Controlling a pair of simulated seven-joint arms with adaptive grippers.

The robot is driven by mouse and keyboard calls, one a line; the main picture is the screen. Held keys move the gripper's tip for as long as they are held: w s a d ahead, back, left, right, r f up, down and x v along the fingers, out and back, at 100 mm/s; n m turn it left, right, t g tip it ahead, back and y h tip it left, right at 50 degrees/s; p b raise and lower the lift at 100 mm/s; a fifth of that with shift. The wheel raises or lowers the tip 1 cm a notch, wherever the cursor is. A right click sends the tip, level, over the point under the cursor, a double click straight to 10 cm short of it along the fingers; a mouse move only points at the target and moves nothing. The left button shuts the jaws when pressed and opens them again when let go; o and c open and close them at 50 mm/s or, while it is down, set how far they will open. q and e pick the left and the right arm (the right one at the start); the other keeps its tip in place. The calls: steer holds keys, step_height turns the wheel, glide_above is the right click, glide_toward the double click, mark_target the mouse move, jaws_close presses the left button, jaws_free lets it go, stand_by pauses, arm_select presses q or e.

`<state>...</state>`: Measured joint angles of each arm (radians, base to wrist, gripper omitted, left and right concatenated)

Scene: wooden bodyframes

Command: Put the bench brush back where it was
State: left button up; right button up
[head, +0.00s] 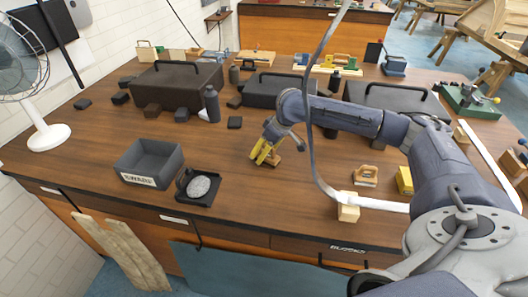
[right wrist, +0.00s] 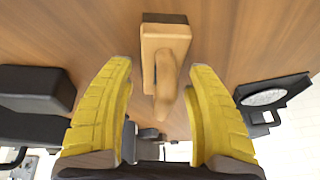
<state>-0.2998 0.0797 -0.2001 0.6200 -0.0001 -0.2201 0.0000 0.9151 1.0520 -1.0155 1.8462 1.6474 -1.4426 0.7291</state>
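A tan wooden piece with a rounded handle and a darker brown end, which looks like the bench brush (right wrist: 163,50), lies on the table ahead of my right gripper in the right wrist view. In the head view only a small part of it (head: 275,162) shows beside the yellow fingers. My right gripper (head: 265,153) is low over the middle of the table. In the right wrist view its fingers (right wrist: 160,82) are spread, with the handle between their tips and gaps on both sides. No grip on it shows. My left gripper is not in view.
A labelled grey open box (head: 130,160) and a black tray with a grey disc (head: 212,201) stand to the left. Dark cases (head: 180,80) line the back. A wooden block (head: 348,212) and a handled wooden tool (head: 365,178) lie to the right. The front middle is clear.

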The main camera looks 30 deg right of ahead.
steer(key=v, duration=1.2)
